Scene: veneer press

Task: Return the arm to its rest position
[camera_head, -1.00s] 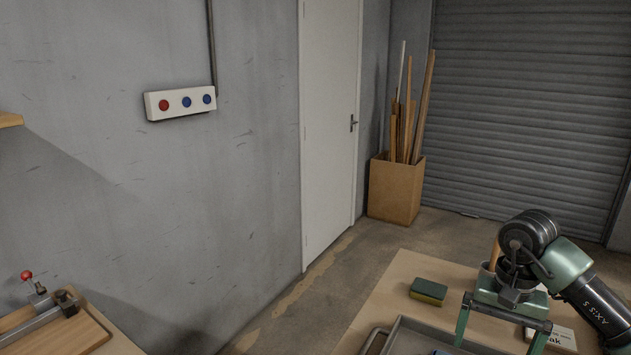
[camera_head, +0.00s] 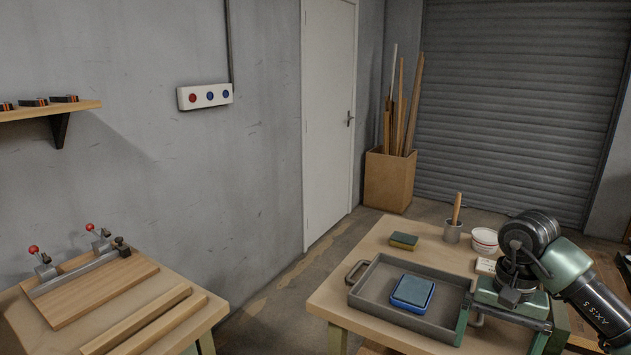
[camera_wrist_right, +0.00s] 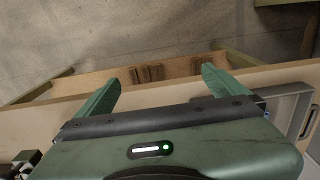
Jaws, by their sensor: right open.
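My right arm comes in from the right in the head view. Its green gripper (camera_head: 505,325) hangs over the right end of the table with the tray, fingers pointing down and spread apart. In the right wrist view the two green fingers of my right gripper (camera_wrist_right: 160,88) are wide apart with nothing between them. Beyond them are the table's edge and a lower shelf with brown wood pieces (camera_wrist_right: 150,73). My left gripper is not in view.
A clamp board (camera_head: 110,290) lies on the left table.

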